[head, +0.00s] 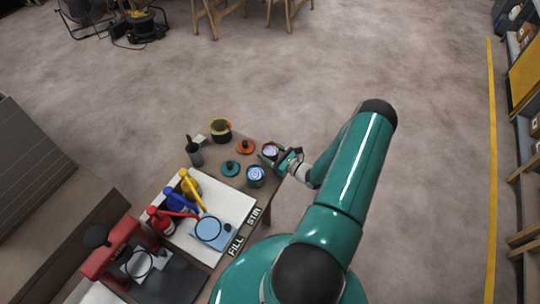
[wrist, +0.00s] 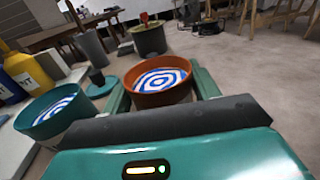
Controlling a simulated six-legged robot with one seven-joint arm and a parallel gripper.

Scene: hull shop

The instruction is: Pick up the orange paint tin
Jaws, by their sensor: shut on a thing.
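The orange paint tin (wrist: 161,98) is open-topped, with blue and white rings showing inside. In the wrist view it sits between the two fingers of my gripper (wrist: 163,90), which are shut on its sides. In the head view the orange tin (head: 270,150) is at the right edge of the bench, partly hidden by my gripper (head: 272,155). I cannot tell whether its base touches the bench. A teal tin (head: 256,176) with similar rings stands close by, and shows at left in the wrist view (wrist: 52,118).
An orange lid (head: 245,147) and a teal lid (head: 230,168) lie on the bench (head: 215,180). A dark olive pot (head: 220,130) and a grey cup (head: 195,156) stand behind. Red, blue and yellow bottles (head: 190,187) are on a white board. Open floor lies right of the bench.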

